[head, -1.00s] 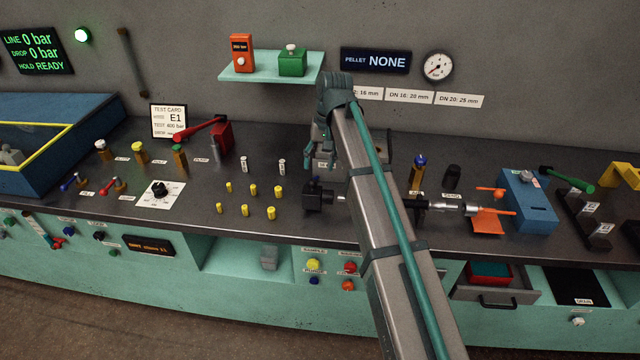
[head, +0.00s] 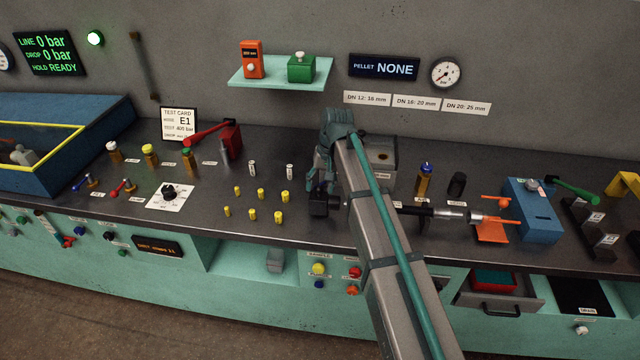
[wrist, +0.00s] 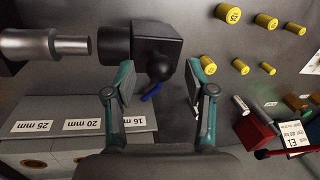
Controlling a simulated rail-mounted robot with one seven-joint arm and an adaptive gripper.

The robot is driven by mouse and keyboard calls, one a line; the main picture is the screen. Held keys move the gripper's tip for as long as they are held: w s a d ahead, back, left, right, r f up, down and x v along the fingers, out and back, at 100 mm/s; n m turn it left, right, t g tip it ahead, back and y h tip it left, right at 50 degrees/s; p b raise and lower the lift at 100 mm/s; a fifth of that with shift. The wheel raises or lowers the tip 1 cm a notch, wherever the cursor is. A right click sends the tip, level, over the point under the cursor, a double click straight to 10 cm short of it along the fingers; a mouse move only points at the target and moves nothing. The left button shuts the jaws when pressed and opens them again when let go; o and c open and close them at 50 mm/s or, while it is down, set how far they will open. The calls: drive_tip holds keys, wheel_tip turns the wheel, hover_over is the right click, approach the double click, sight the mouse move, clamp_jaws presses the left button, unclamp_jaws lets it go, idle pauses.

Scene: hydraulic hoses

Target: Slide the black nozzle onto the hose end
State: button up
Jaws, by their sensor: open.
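The black nozzle (wrist: 165,45) is a dark block with a round black collar on its left in the wrist view. The hose end (wrist: 70,46) is a silver tube that faces this collar, with a small gap between them. In the head view the black nozzle (head: 318,206) sits low over the bench, and my arm hides much of the hose behind it. My gripper (wrist: 157,88) is open and empty, its fingers pointing toward the nozzle, which is just beyond the fingertips. In the head view my gripper (head: 317,184) is just above the nozzle.
Several yellow pegs (head: 260,195) stand left of the nozzle. A blue block (head: 530,207) with an orange clamp (head: 492,230) stands to the right. A grey box (head: 380,155) with size labels is behind my arm. The bench front between pegs and nozzle is clear.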

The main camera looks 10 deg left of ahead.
drive_tip(key=shift+f, duration=0.3)
clamp_jaws()
idle(0.3)
